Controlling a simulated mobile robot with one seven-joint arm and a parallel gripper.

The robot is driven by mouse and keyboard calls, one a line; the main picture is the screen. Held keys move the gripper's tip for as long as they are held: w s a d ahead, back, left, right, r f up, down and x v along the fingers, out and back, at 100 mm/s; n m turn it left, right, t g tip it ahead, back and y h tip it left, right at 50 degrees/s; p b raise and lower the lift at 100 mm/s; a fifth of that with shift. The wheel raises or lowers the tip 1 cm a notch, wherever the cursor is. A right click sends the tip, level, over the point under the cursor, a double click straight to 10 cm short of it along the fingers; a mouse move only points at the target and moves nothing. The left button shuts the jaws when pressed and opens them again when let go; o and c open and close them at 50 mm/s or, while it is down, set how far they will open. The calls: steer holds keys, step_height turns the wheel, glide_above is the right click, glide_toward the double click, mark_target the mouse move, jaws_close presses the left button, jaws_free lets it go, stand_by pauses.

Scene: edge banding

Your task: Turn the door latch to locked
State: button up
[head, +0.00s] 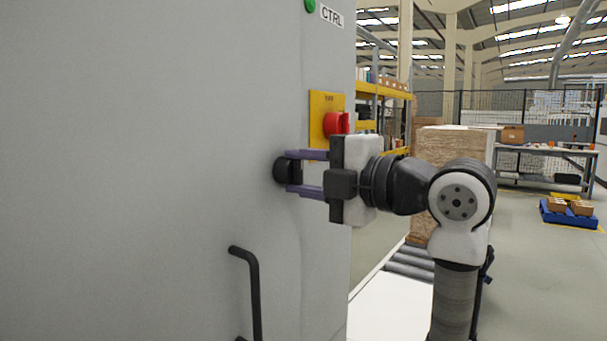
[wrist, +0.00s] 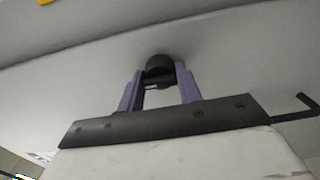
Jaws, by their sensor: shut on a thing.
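The door latch (head: 281,170) is a black round knob on the grey cabinet door (head: 150,170), below a yellow plate with a red knob. My gripper (head: 291,172) reaches it from the right in the head view, and its purple fingers are shut on it. In the wrist view the latch (wrist: 158,68) sits between the tips of my gripper (wrist: 158,78). The fingers cover part of the latch, and I cannot tell which way it is turned.
A red rotary switch (head: 335,123) on a yellow plate (head: 317,108) sits just above my gripper. A black door handle (head: 256,290) stands out below left. A green button (head: 310,5) is above. Stacked boards (head: 450,150) and rollers (head: 408,264) lie behind my arm.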

stand_by(0.3)
steer(key=o, duration=1)
steer(key=b+v, duration=0.1)
steer(key=v, duration=1.2)
steer(key=shift+s+d+b, duration=0.3)
steer(key=shift+b, duration=0.1)
